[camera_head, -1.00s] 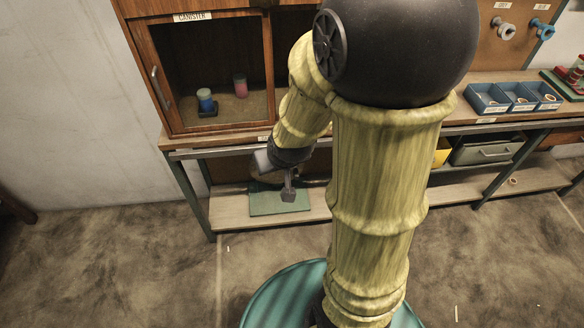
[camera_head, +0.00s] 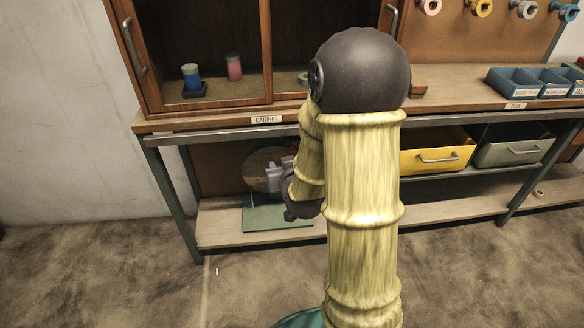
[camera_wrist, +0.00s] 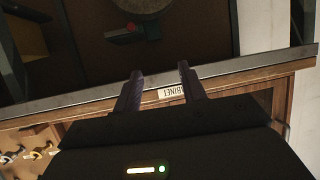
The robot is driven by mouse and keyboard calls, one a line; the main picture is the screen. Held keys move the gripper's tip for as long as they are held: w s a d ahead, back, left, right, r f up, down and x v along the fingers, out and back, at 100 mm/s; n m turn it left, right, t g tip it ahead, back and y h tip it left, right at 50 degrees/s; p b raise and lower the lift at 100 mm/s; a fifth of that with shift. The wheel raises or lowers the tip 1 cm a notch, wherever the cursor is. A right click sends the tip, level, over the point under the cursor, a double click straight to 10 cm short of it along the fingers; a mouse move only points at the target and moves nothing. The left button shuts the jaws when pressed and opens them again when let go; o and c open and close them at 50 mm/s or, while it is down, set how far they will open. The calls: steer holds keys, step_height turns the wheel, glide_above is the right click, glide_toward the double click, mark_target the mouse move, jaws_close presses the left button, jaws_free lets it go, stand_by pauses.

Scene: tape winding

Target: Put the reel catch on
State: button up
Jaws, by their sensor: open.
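A round brownish disc (camera_head: 258,170), apparently the reel, stands upright on a green base (camera_head: 262,222) on the lower shelf under the bench. The disc's edge (camera_wrist: 140,8) shows at the top there. A small red-ended part (camera_wrist: 122,36) sits by it; I cannot tell if it is the reel catch.
The bench edge (camera_wrist: 90,97) with a cabinet label lies close to my fingers in the picture. A yellow drawer (camera_head: 420,160) and a grey drawer (camera_head: 512,150) are to the right.

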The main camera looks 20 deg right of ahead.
steer(key=w+d+f+m+t+h+b, duration=0.1)
steer(key=d+f+t+h+b, duration=0.2)
steer(key=f+b, duration=0.9)
steer(key=shift+d+f+m+t+b, duration=0.25)
steer(key=shift+d+t+b, duration=0.25)
steer(key=shift+d+b, duration=0.6)
steer(key=shift+w+r, duration=0.1)
